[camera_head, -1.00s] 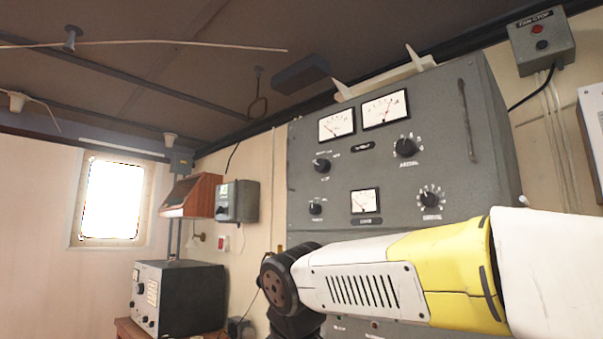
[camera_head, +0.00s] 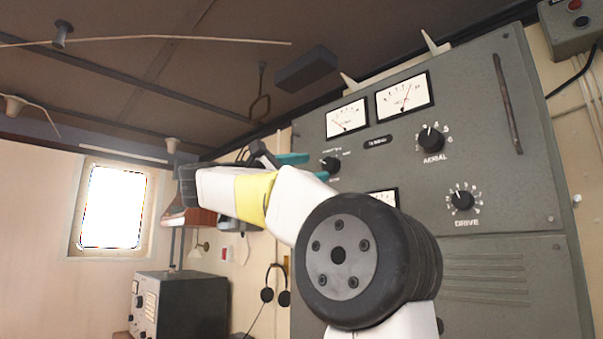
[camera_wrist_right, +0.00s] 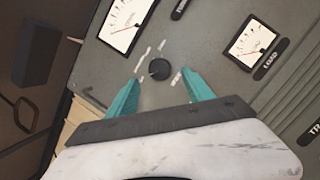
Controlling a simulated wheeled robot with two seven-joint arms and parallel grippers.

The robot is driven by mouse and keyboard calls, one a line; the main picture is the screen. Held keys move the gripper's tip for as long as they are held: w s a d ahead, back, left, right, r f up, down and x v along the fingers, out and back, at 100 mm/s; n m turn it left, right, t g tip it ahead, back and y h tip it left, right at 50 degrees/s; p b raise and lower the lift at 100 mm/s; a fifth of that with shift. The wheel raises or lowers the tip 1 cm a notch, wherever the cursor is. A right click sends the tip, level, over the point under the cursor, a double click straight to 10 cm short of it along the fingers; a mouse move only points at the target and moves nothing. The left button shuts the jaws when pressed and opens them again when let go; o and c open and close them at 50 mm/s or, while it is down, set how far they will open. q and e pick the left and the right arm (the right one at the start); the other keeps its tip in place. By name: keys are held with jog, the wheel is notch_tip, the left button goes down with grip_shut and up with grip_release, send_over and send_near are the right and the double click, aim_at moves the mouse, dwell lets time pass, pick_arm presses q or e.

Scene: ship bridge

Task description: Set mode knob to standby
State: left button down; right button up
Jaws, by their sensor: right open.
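The mode knob (camera_head: 330,164) is a small black round knob on the upper left of the grey cabinet panel, below the left meter. In the right wrist view the knob (camera_wrist_right: 159,69) lies between and just beyond the two teal fingertips, with white label marks around it. My right gripper (camera_head: 305,166) is open, its teal fingers pointing at the panel on either side of the knob. The right wrist view shows the gripper (camera_wrist_right: 160,92) apart from the knob. The label words are too small to read. My left gripper is not in view.
The grey cabinet (camera_head: 480,130) carries two upper meters, an AERIAL knob (camera_head: 431,139) and a DRIVE knob (camera_head: 462,199). A lower meter (camera_head: 384,196) is partly hidden by my right arm. A headset (camera_head: 275,285) hangs on the wall left of the cabinet.

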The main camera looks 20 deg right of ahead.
aim_at(326, 165)
jog(key=shift+x, duration=2.3)
grip_shut()
jog(key=shift+m, duration=0.3)
jog(key=m+g, duration=0.1)
jog(key=m, duration=0.1)
jog(key=m+g, duration=0.1)
jog(key=m, duration=0.2)
jog(key=shift+w+a+r+y, duration=0.1)
jog(key=shift+y, duration=0.2)
jog(key=shift+m+g+y, duration=0.3)
jog(key=shift+m+g, duration=0.3)
jog(key=shift+m, duration=1.2)
jog(key=shift+r, duration=0.1)
